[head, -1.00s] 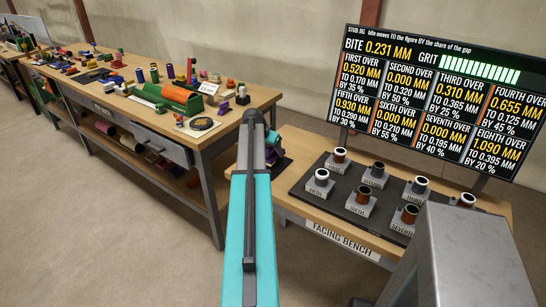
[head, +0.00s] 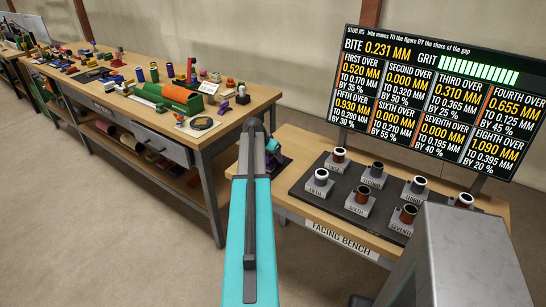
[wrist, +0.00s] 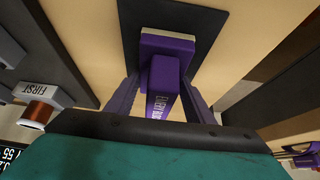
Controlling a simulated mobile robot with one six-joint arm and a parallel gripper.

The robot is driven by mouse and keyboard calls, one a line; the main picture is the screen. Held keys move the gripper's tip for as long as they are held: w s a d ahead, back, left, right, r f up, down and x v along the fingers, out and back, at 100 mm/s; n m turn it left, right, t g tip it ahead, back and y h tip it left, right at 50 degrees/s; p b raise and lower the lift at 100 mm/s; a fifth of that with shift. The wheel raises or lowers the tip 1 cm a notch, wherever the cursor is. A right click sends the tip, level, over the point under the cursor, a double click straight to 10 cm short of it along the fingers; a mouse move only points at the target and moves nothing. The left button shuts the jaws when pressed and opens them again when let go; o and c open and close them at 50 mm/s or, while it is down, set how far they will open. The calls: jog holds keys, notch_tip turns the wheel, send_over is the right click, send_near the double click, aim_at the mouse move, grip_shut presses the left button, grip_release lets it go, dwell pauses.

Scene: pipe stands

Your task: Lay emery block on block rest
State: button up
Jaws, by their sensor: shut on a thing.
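The purple emery block (wrist: 163,75), with a pale pad on its far end and lettering along its side, sits between the fingers of my gripper (wrist: 160,85) in the wrist view. My gripper is shut on it. A dark flat plate (wrist: 212,18), which looks like the block rest, lies on the wooden bench beyond and beneath the block. I cannot tell whether block and plate touch. In the head view my arm hides most of this spot; a bit of purple (head: 273,162) shows just right of the arm's end, at the facing bench's left end.
A black mat (head: 300,190) on the facing bench (head: 340,238) carries several labelled stub stands, right of my gripper. The "FIRST" stand (wrist: 45,95) is at the wrist view's left. A display board (head: 430,95) stands behind. A cluttered workbench (head: 225,118) is at the left.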

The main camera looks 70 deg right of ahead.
jog(key=o, duration=1.2)
jog(key=shift+r, duration=0.15)
jog(key=shift+b+v, duration=1.45)
jog(key=shift+v, duration=4.5)
jog(key=shift+a, duration=0.1)
